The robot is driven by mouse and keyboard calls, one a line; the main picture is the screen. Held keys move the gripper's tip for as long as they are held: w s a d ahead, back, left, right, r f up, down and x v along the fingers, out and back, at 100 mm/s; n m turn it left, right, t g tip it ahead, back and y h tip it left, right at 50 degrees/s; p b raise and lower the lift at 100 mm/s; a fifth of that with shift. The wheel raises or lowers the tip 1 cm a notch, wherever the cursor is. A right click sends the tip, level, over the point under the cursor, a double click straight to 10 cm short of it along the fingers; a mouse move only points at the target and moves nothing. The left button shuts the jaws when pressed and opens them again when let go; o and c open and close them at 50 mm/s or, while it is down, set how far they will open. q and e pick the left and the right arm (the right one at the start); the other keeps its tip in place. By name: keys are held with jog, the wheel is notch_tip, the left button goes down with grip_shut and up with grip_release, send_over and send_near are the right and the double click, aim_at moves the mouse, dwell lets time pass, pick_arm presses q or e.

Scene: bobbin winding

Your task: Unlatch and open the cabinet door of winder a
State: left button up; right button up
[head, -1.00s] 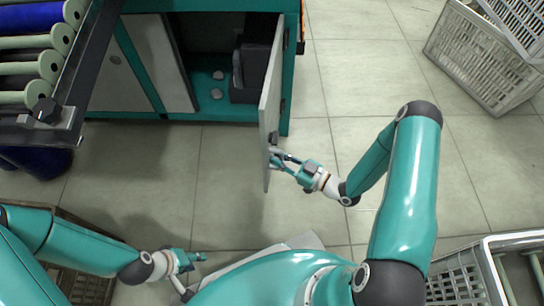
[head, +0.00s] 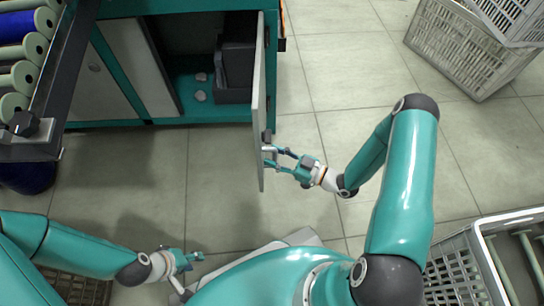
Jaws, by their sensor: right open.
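The cabinet door (head: 259,100) of the winder's teal cabinet (head: 271,85) stands wide open, swung out toward me and seen nearly edge-on. The open compartment (head: 185,42) shows a dark box and small pale pieces on a teal floor. My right gripper (head: 274,158) is at the door's outer side, near its free end, with its open fingers around or beside the handle (head: 268,150); I cannot tell whether they touch it. My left gripper (head: 198,257) is low at the left, away from the door, seen from above; its finger gap is unclear.
A rack of green and blue rolls (head: 28,50) is at the upper left. Grey crates (head: 475,45) stand at the upper right, and another crate (head: 455,270) is at the lower right. The tiled floor in front of the cabinet is clear.

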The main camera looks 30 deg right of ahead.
jog(key=shift+s+d, duration=0.15)
jog(key=shift+d, duration=0.05)
jog(key=v, duration=1.1)
jog(key=shift+s, duration=0.25)
jog(key=shift+d, duration=0.1)
